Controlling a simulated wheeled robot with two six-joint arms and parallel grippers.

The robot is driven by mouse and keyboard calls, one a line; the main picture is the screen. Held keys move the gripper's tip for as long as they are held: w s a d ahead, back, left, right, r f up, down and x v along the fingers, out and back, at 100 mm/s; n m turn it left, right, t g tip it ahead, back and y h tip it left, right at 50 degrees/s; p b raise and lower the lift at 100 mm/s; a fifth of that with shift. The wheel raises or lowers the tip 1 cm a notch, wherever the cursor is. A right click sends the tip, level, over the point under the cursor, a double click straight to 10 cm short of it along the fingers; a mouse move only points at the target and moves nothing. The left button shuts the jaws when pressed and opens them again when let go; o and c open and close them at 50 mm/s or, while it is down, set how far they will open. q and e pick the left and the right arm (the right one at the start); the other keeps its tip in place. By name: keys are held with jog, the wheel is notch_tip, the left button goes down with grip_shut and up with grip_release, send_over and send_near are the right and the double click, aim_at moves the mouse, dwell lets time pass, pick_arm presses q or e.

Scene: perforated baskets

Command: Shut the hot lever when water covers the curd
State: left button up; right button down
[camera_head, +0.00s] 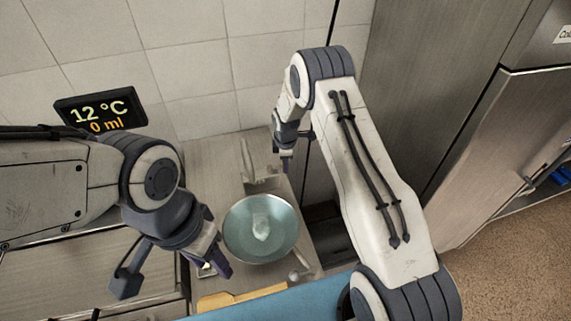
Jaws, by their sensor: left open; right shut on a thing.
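A round metal bowl (233,245) stands on the counter below a grey tap fixture (262,180). Inside the bowl lies a pale whitish lump (261,224), which looks like the curd. The bowl's inside looks bluish; I cannot tell how deep any water is. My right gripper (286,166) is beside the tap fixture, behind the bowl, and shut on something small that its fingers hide. I cannot make out a hot lever or its label. My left gripper (219,266) is open at the bowl's left side, low and close to the rim.
A wall display (103,110) reads 12 °C and 0 ml. A wooden board (240,297) and a blue surface (290,303) lie in front of the bowl. A small round knob (294,275) is at the bowl's front right. Tall metal cabinets (450,80) stand to the right.

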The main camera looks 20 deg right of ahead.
jog(key=shift+w+r, duration=0.1)
jog(key=shift+w, duration=0.05)
dwell(0.3)
jog(key=c, duration=0.5)
grip_release()
jog(key=shift+c, duration=0.2)
jog(key=shift+r, duration=0.35)
notch_tip(320, 180, up, 10)
jog(key=s+b, duration=0.2)
jog(key=b, duration=0.1)
jog(key=shift+a+f+b, duration=0.15)
jog(key=shift+f+b, duration=0.1)
jog(key=shift+b, duration=0.05)
